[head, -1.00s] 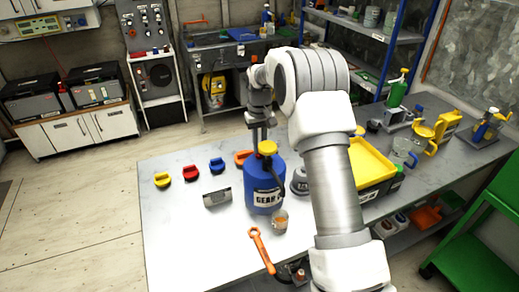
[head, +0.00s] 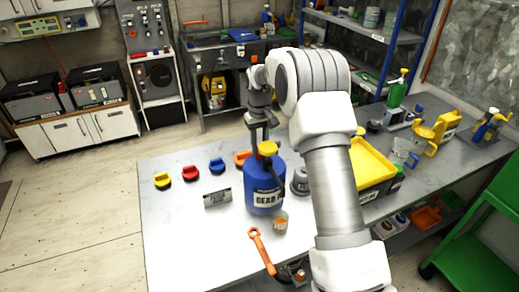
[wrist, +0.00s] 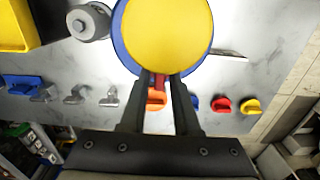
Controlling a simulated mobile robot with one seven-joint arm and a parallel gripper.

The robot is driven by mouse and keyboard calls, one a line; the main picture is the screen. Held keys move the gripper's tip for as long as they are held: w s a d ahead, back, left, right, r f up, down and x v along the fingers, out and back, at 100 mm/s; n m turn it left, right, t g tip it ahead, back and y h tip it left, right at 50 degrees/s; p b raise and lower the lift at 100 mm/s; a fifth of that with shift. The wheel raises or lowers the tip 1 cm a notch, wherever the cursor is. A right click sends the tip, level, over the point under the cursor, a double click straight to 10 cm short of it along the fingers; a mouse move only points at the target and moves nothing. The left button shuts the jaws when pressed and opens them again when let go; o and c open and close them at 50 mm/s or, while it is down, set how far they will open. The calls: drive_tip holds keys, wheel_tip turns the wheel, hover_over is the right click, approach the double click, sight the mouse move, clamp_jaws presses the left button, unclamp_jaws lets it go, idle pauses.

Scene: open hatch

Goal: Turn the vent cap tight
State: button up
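A blue jug (head: 264,195) labelled as gear oil stands upright on the workbench with a yellow cap (head: 267,148) on top. In the wrist view the yellow cap (wrist: 168,32) fills the top middle, with the blue jug's rim around it. A small red piece (wrist: 159,82) shows just below the cap's edge, between my finger ends; it may be the vent cap, mostly hidden. My gripper (head: 259,139) points down at the jug's top, by the yellow cap. Its fingers (wrist: 160,76) are parallel and apart, and I see no clear contact with the red piece.
Yellow (head: 162,180), red (head: 191,173), blue (head: 217,165) and orange (head: 242,157) loose caps lie left of and behind the jug. A yellow tray (head: 371,165) is to the right.

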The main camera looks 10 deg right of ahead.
wheel_tip(320, 180, up, 9)
drive_tip(key=p, duration=0.6)
idle(0.6)
